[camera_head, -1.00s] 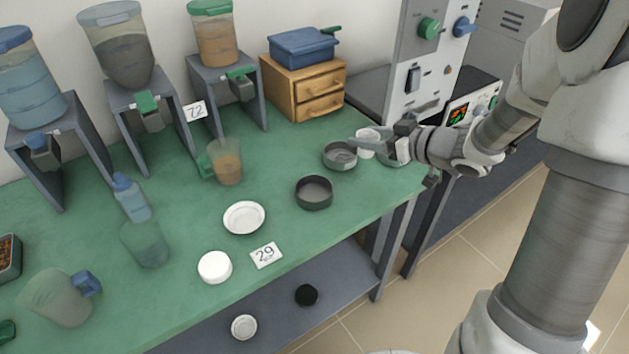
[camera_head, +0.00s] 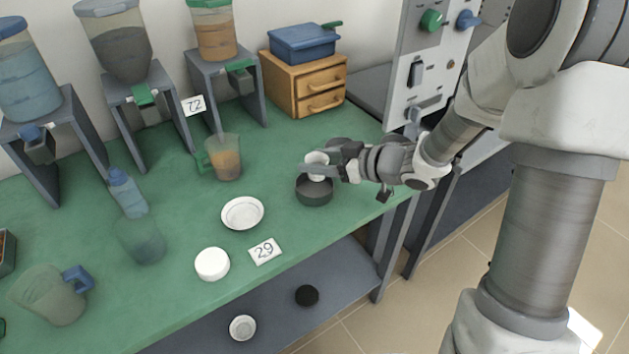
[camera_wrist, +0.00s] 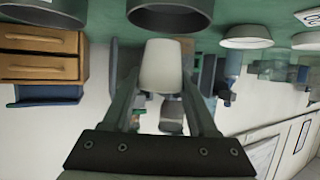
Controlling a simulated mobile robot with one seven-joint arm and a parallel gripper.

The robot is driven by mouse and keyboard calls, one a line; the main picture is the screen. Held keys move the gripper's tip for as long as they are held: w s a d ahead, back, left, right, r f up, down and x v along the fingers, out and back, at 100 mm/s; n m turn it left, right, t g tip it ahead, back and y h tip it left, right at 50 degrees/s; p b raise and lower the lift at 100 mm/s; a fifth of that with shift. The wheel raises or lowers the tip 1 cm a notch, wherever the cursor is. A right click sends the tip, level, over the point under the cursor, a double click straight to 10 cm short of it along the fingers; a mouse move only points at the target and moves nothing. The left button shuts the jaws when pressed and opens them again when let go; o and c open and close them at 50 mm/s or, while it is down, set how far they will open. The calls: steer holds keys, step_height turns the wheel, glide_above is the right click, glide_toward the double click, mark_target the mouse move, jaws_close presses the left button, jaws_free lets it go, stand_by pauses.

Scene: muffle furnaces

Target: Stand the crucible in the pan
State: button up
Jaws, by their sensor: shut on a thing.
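The white crucible (camera_head: 317,166) is held between the fingers of my gripper (camera_head: 322,163). The dark grey round pan (camera_head: 314,192) stands on the green bench directly below it. In the wrist view, which looks upside down, the crucible (camera_wrist: 162,66) sits between the two fingers of my gripper (camera_wrist: 160,80), and the pan (camera_wrist: 170,18) is just past its end. The crucible looks roughly upright and over the pan's opening; the exact gap between them cannot be told. My gripper hides part of the second dark dish (camera_head: 338,146) behind.
A beaker (camera_head: 225,158) stands farther back. The wooden drawer box (camera_head: 305,82) is behind. The bench's front edge is close on the right.

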mark_target(315, 177)
steer(key=shift+a+f, duration=0.25)
steer(key=shift+a, duration=0.05)
steer(key=shift+f, duration=0.25)
steer(key=shift+f+b, duration=0.9)
steer(key=shift+f, duration=0.8)
steer(key=shift+f, duration=0.1)
steer(key=o, duration=1.3)
